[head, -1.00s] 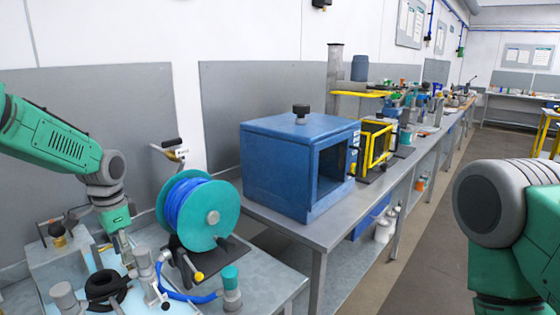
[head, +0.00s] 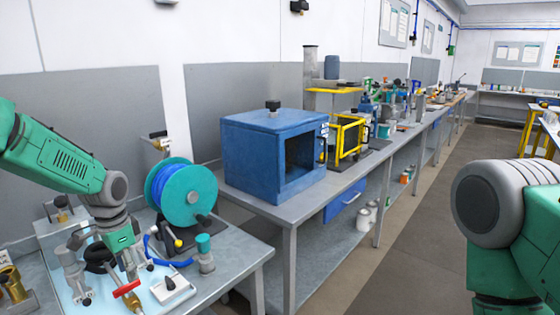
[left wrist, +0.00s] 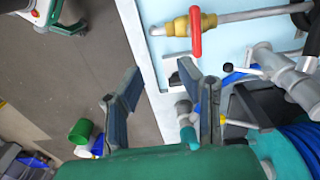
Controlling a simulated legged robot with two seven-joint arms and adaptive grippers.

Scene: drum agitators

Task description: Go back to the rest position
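My left gripper (head: 128,262) hangs over the front work table (head: 237,258) at the lower left of the head view. In the left wrist view, my left gripper (left wrist: 158,75) has its two fingers spread with nothing between them; the table edge and floor show behind. A valve with a red handle (head: 126,288) lies near it in the head view. The red handle also shows beyond the fingers in the left wrist view (left wrist: 195,32). My right arm fills the right edge of the head view; its gripper is out of sight.
A teal reel with blue hose (head: 187,194) stands beside my left arm. Metal fittings (head: 71,270) and a small white tray (head: 172,290) are close to the gripper. A blue box (head: 270,160) sits on the long bench (head: 290,216). The floor (head: 400,245) on the right is clear.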

